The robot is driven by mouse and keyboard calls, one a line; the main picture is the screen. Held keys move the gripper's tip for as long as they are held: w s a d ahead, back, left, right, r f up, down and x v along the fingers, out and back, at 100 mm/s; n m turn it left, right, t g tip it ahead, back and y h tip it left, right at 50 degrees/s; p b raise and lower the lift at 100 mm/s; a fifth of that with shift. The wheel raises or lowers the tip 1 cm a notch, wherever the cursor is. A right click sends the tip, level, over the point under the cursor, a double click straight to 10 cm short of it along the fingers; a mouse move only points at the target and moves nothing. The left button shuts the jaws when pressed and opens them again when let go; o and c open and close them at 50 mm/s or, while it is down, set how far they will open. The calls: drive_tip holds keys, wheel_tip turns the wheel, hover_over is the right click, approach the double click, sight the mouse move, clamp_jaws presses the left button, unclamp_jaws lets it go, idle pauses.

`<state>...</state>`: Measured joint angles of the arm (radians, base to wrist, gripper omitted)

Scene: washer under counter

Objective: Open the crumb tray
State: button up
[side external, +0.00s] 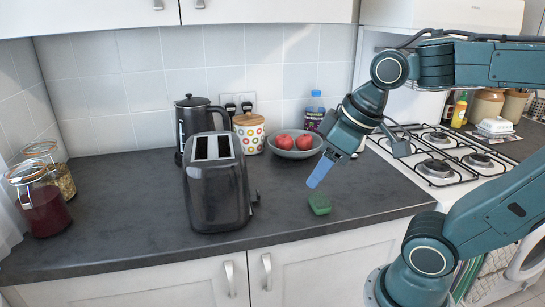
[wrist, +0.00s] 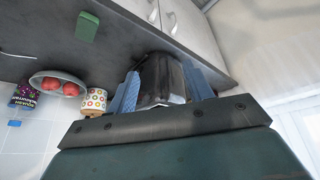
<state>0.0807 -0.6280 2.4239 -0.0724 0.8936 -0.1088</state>
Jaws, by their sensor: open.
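A dark glossy toaster (side external: 217,195) with two slots on top stands on the counter, left of my gripper. A small lever or knob (side external: 255,198) sticks out low on its right side. I cannot make out the crumb tray in either view. My gripper (side external: 319,174) is above the counter to the right of the toaster, apart from it, with its blue fingers pointing down and left. In the wrist view the two fingers are spread and empty, and the toaster (wrist: 162,82) shows beyond and between them.
A green sponge-like block (side external: 319,204) lies on the counter below my gripper. Behind are a bowl of red fruit (side external: 294,144), a dotted canister (side external: 249,133) and a dark coffee press (side external: 197,122). Glass jars (side external: 40,197) stand left; a gas hob (side external: 440,155) is right. Counter in front is clear.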

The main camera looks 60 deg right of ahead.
drive_tip(key=w+d+n+g+y, duration=0.1)
drive_tip(key=w+d+n, duration=0.4)
drive_tip(key=w, duration=0.6)
drive_tip(key=n+y, duration=0.2)
hover_over(258, 192)
drive_tip(key=s+d, duration=0.4)
drive_tip(key=s, duration=0.1)
wheel_tip(258, 192, down, 7)
drive_tip(key=shift+w+r+g, duration=0.15)
drive_tip(key=shift+w+g, duration=0.1)
drive_tip(key=shift+g, duration=0.15)
drive_tip(key=x, duration=1.4)
